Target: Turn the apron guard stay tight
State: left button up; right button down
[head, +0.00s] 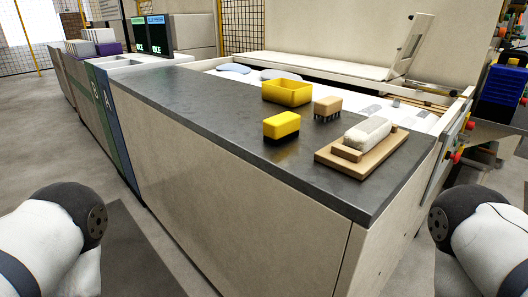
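A long white apron (330,65) runs along the machine behind the dark worktop. A pale tilted panel (416,45), perhaps the guard, stands up at its right end. Red knobs (455,157) sit on the machine's right side, beyond the worktop's right end. I cannot tell which part is the stay, or whether it is tight. Parts of both my arms show at the lower left and lower right edges, well apart from the machine. Neither gripper is in view.
The dark worktop (200,105) holds a yellow bin (287,91), a yellow-topped block (282,127), a brown brush (327,107) and a wooden tray (335,160) with a whitish roll (368,133). Floor at left (40,130) is clear.

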aim_at(454, 92)
jog(key=l+z, duration=0.25)
jog(key=l, duration=0.35)
jog(key=l+z, duration=0.3)
jog(key=l, duration=0.25)
jog(key=i+l+z, duration=0.1)
jog(key=l+z, duration=0.15)
jog(key=l, duration=0.3)
